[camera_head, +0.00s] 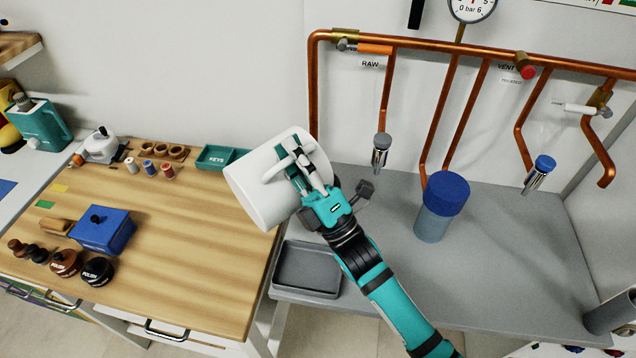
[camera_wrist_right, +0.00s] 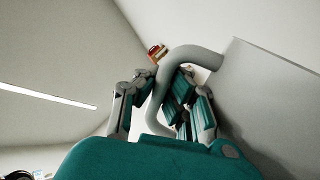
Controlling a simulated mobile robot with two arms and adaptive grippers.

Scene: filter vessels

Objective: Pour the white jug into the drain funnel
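The white jug (camera_head: 258,192) is held tilted in the air in the middle of the head view, in front of the wall and over the gap between the wooden bench and the grey counter. My right gripper (camera_head: 300,172) is shut on its handle. In the right wrist view the fingers close around the curved grey-white handle (camera_wrist_right: 172,80), with the jug's pale wall (camera_wrist_right: 275,105) at the right. The jug's inside is hidden. I cannot identify the drain funnel for certain; a grey open cylinder (camera_head: 610,313) stands at the lower right edge. My left gripper is not in view.
Copper pipes with taps (camera_head: 381,150) run along the wall. A blue-capped vessel (camera_head: 442,208) stands on the grey counter (camera_head: 500,285), which is otherwise largely clear. A grey tray (camera_head: 308,270) lies below the jug. The wooden bench (camera_head: 185,240) holds a blue box (camera_head: 102,232) and small jars.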

